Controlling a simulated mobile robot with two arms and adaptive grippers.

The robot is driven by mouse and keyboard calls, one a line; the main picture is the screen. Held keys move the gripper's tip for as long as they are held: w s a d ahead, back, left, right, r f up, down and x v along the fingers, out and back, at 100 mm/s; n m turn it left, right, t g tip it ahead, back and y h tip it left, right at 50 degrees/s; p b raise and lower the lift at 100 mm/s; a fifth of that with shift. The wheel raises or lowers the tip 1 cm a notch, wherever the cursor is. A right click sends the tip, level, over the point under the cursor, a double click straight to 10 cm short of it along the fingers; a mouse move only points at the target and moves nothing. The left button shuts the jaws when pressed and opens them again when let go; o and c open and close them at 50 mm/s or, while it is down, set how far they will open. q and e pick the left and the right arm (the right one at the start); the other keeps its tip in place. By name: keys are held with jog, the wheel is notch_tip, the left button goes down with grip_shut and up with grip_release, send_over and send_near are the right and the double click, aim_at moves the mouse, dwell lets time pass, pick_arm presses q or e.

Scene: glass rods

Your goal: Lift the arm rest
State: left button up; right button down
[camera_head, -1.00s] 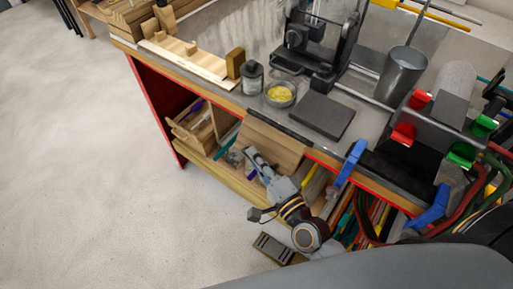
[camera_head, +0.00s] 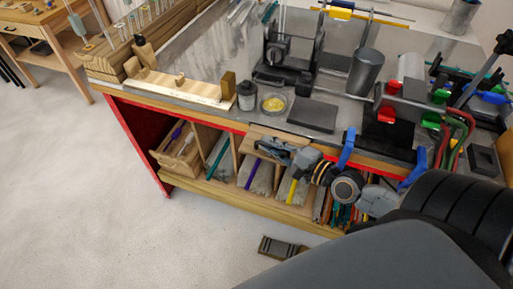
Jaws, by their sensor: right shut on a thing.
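The arm rest, a light wooden board (camera_head: 261,133), sits at the front edge of the workbench (camera_head: 215,114), below the dark plate. It sticks out roughly level, and only a narrow strip of it shows. My right gripper (camera_head: 264,147) is shut on the front edge of the board, reaching in from the right. The gripper hides part of the board. My left gripper is not in view.
A dark bottle (camera_head: 246,96), a dish of yellow material (camera_head: 273,103) and a dark flat plate (camera_head: 312,115) stand behind the arm rest. Blue clamps (camera_head: 347,149) are to its right. Open shelves lie below. A small dark pedal-like object (camera_head: 281,247) is on the floor.

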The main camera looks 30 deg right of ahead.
jog(key=shift+w+r+m, duration=0.1)
jog(key=shift+r+m, duration=0.2)
jog(key=shift+r, duration=0.1)
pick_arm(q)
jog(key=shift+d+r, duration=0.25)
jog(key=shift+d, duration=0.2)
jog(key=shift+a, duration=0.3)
pick_arm(e)
jog(key=shift+d, duration=0.1)
jog(key=c, duration=1.7)
grip_release()
jog(key=shift+s+d, duration=0.15)
jog(key=shift+s, duration=0.35)
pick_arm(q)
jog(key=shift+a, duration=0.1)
pick_arm(e)
jog(key=v, duration=0.6)
jog(key=shift+s+r, duration=0.15)
jog(key=shift+r, duration=0.1)
